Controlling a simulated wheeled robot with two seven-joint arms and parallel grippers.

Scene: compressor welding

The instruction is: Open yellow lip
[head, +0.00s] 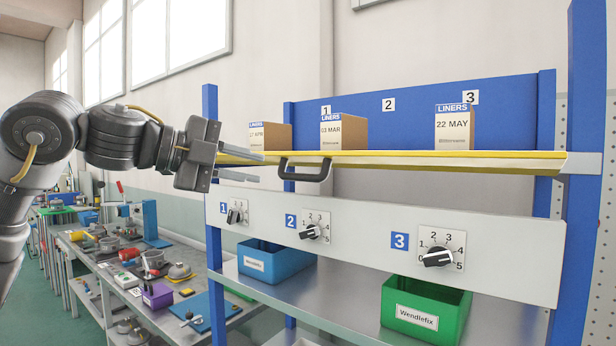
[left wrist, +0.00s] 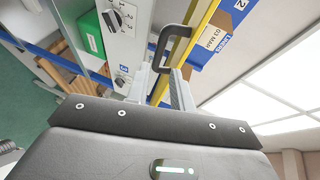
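The yellow lip (head: 430,156) runs along the front edge of the upper shelf and also shows in the left wrist view (left wrist: 204,22). A black U-shaped handle (head: 305,172) hangs at its front, left of the middle. My left gripper (head: 260,168) points right towards the handle, its two fingers spread one above the other. In the left wrist view, the handle (left wrist: 158,45) appears just ahead of the open fingertips (left wrist: 160,78). I cannot tell whether they touch it; nothing is gripped. My right gripper is not in view.
Several liner boxes (head: 344,133) stand on the shelf behind the lip. Below is a white panel (head: 365,250) with three knobs, then a lower shelf with a blue bin (head: 275,262) and a green bin (head: 425,312). A cluttered workbench (head: 120,275) stands at left.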

